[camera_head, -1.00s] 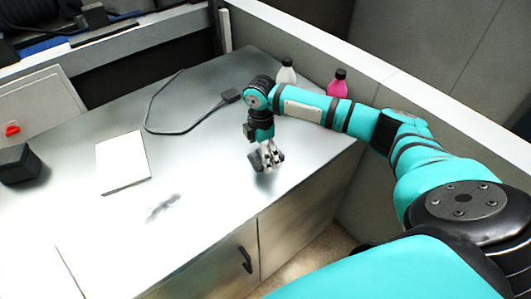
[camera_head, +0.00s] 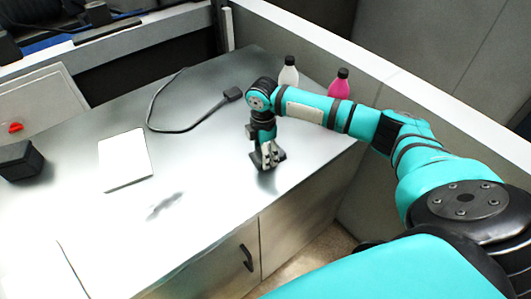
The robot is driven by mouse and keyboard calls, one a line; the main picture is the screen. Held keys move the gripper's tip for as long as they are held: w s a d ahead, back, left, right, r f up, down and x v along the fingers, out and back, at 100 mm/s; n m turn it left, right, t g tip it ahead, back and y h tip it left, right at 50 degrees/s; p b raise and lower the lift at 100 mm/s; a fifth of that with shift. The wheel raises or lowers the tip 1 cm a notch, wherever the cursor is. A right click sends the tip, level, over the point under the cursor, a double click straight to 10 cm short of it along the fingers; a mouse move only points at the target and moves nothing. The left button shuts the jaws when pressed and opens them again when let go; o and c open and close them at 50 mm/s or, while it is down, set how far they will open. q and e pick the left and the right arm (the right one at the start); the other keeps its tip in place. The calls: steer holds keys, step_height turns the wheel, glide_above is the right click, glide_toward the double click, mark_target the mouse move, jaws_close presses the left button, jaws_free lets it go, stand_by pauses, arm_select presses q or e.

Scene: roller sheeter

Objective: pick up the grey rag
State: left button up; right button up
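My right gripper (camera_head: 268,158) points down close to the metal worktop near its right front edge, at the end of my teal arm. Its grey fingers are small, and I cannot tell whether they are open or shut. A dark patch shows around and under the fingertips; I cannot tell whether it is finger pads, shadow or cloth. No grey rag stands out clearly. A faint grey smudge (camera_head: 165,206) on the worktop left of the gripper may be a reflection or something flat. My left gripper is not in view.
The worktop (camera_head: 205,140) bears a white sheet or pad (camera_head: 124,160), a black cable (camera_head: 152,115) and a dark box (camera_head: 18,160). A clear bottle (camera_head: 288,75) and a pink bottle (camera_head: 339,86) stand behind my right arm, by the partition. Cabinet doors (camera_head: 232,258) lie below the front edge.

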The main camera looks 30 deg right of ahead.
steer(key=shift+r, duration=0.1)
steer(key=shift+r, duration=0.25)
steer(key=r, duration=0.1)
steer(key=r+b, duration=0.1)
steer(key=shift+s+a+r+b, duration=0.1)
steer(key=shift+s+r+b, duration=0.2)
steer(key=shift+s, duration=0.05)
steer(key=s+a+r+b, duration=0.1)
steer(key=s+a, duration=0.3)
steer(key=s, duration=1)
steer(key=shift+s+a+r+b, duration=0.15)
steer(key=shift+s+r+b, duration=0.2)
steer(key=shift+b, duration=0.4)
